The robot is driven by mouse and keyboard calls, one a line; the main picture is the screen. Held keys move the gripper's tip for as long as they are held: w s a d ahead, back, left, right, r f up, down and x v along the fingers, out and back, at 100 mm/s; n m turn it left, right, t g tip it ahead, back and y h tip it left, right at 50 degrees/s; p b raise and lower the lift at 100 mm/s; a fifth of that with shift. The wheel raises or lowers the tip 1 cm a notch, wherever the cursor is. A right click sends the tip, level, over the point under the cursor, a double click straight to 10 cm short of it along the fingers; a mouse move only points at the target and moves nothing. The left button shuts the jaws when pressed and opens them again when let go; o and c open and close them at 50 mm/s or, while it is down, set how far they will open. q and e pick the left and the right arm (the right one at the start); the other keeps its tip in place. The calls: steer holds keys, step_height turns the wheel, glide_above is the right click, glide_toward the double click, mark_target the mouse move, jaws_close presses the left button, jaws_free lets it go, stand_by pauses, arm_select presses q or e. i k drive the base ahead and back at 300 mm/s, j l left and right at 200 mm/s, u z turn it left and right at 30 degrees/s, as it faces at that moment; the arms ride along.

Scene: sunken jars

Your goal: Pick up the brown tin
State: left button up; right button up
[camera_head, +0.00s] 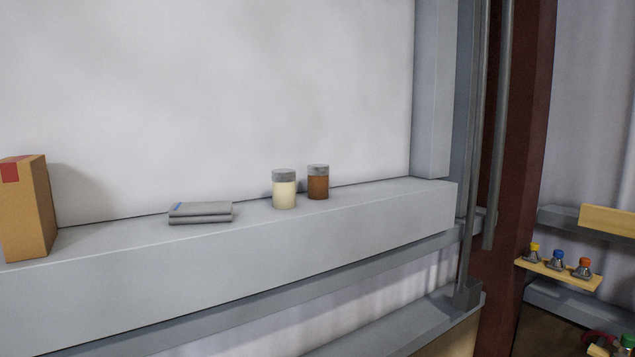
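The brown tin (318,187) is a small upright cylinder with a grey lid. It stands on a grey ledge (370,215) against a pale wall, right of the middle of the head view. A cream tin (284,192) of like shape with a grey lid stands close to its left and slightly nearer. Neither of my grippers shows in this view.
A folded grey cloth or flat stack (200,213) lies left on the ledge, and a cardboard box (28,208) stands at the far left. Grey vertical rails (503,110) rise beyond the ledge's right end. A small shelf (560,273) with coloured-cap bottles is at right.

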mark_target(319, 173)
steer(key=i+l+u, duration=0.15)
steer(key=l, duration=0.25)
steer(key=i+l+u, duration=0.15)
steer(key=l, duration=0.2)
steer(key=i+l+u, duration=0.15)
steer(key=l, duration=0.3)
steer(key=i+l+u, duration=0.1)
steer(key=l, duration=0.3)
steer(key=l+u, duration=0.15)
steer(key=l, duration=0.25)
steer(key=i+l, duration=0.05)
